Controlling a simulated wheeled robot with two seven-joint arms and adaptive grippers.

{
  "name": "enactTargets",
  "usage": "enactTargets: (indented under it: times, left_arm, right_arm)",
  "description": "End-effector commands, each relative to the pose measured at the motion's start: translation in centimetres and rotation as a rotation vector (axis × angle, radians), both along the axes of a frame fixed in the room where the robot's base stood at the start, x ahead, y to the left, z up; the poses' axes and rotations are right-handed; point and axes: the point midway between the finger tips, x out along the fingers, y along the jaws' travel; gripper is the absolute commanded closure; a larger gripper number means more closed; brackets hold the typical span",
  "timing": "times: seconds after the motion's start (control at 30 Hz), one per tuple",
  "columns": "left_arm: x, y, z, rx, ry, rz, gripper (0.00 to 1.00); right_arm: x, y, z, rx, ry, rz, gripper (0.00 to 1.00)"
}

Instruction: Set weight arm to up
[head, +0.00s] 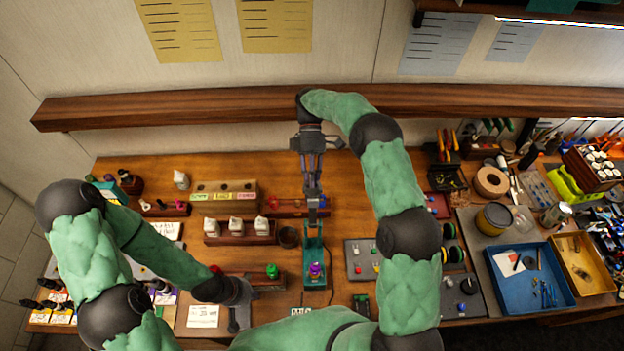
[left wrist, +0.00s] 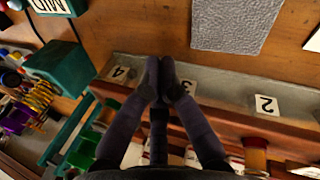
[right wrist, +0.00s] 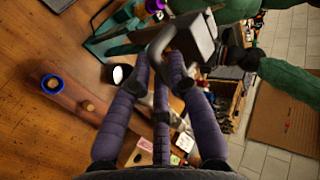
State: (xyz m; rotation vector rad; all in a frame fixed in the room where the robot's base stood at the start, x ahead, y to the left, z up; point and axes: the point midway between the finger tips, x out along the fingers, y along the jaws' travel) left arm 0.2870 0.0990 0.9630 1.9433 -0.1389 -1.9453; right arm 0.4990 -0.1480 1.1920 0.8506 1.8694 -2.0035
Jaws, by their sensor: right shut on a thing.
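A teal device (head: 315,250) with a purple knob on its front end stands at the middle of the table. My right gripper (head: 313,200) points down at its back end. In the right wrist view, the fingers (right wrist: 160,72) are at a grey bent bar with a block (right wrist: 196,38), which I take for the weight arm, and they are shut on it. The teal base (right wrist: 112,38) lies behind it. The exact grip is partly hidden by the fingers. My left gripper (head: 238,316) is low at the front left; in the left wrist view its fingertips (left wrist: 165,75) are together and empty.
A numbered rack (left wrist: 220,95) lies under my left gripper. A black cup (head: 289,237) stands left of the device, and a grey panel with knobs (head: 362,260) lies to its right. A blue tray (head: 505,290) is at the right. A wooden shelf (head: 200,105) runs along the wall.

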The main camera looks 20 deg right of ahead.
Motion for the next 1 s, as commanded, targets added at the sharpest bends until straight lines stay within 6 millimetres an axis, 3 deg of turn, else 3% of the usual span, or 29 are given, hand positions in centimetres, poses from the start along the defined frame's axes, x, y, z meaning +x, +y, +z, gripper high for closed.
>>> enactTargets:
  times: [0.03,0.23,0.27,0.3,0.33,1.0]
  left_arm:
    - [0.0,0.0,-0.1,0.0,0.0,0.0,1.0]
    - [0.0,0.0,-0.1,0.0,0.0,0.0,1.0]
    - [0.0,0.0,-0.1,0.0,0.0,0.0,1.0]
    - [0.0,0.0,-0.1,0.0,0.0,0.0,1.0]
    - [0.0,0.0,-0.1,0.0,0.0,0.0,1.0]
    - [0.0,0.0,0.7,0.0,0.0,0.0,1.0]
  right_arm:
    - [-0.5,0.2,-1.1,-0.002,0.014,0.007,1.0]
    - [-0.5,0.2,-1.1,-0.002,0.014,0.007,1.0]
    - [-0.5,0.2,-1.1,-0.002,0.015,0.007,0.73]
    - [-0.5,0.2,-1.1,-0.002,0.015,0.007,0.61]
    - [-0.4,0.2,-1.0,-0.002,0.014,0.006,0.56]
    - [-1.2,0.3,0.6,-0.022,-0.084,0.003,0.56]
